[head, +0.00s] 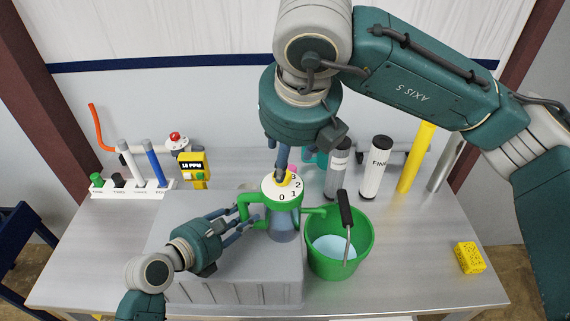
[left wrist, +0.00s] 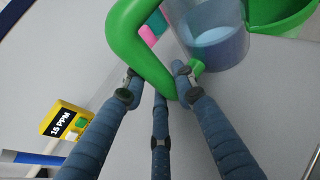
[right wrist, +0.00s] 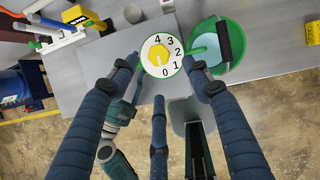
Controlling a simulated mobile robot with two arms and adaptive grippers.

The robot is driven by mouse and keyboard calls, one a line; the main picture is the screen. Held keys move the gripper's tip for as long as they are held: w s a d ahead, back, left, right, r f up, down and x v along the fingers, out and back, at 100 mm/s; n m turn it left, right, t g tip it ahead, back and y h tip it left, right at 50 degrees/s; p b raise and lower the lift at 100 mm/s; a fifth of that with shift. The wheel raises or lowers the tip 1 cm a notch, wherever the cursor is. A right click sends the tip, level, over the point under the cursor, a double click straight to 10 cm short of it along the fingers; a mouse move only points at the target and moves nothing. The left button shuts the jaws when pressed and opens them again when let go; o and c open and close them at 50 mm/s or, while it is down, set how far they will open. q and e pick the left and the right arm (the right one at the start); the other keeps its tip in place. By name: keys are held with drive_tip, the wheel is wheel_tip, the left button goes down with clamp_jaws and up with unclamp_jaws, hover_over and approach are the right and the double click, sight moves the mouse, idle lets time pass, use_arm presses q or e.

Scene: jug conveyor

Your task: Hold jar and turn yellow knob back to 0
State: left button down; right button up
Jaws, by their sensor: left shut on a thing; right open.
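The jar (head: 284,228) is clear, with bluish liquid, a green handle and a green spout; it also shows in the left wrist view (left wrist: 217,48). It stands on a grey block. My left gripper (head: 250,219) is shut on its green handle (left wrist: 135,35). On top is a white dial (head: 270,190) numbered 0 to 4. The yellow knob (right wrist: 159,55) sits at the dial's centre; its exact setting is hard to tell. My right gripper (right wrist: 160,62) is open above the dial, its fingers around the knob area. In the head view its fingers partly hide the knob.
A green bucket (head: 364,255) with pale blue liquid stands right of the jar, under the spout. Bottles (head: 375,170) and a yellow tube (head: 415,158) stand behind. A marker rack (head: 130,189) and a yellow meter (head: 193,171) are at left. A yellow sponge (head: 469,257) lies right.

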use_arm(q)
drive_tip(key=shift+s+f, duration=0.1)
drive_tip(key=shift+f, duration=0.3)
use_arm(e)
drive_tip(key=v, duration=0.3)
drive_tip(key=shift+s+r, duration=0.15)
drive_tip(key=shift+r, duration=0.15)
use_arm(q)
drive_tip(key=c, duration=1.3)
unclamp_jaws()
drive_tip(key=shift+r, duration=0.15)
drive_tip(key=v, duration=1.1)
drive_tip(key=shift+a+r, duration=0.1)
drive_tip(key=shift+s+a+r, duration=0.15)
drive_tip(key=shift+a+r, duration=0.05)
drive_tip(key=shift+r, duration=0.1)
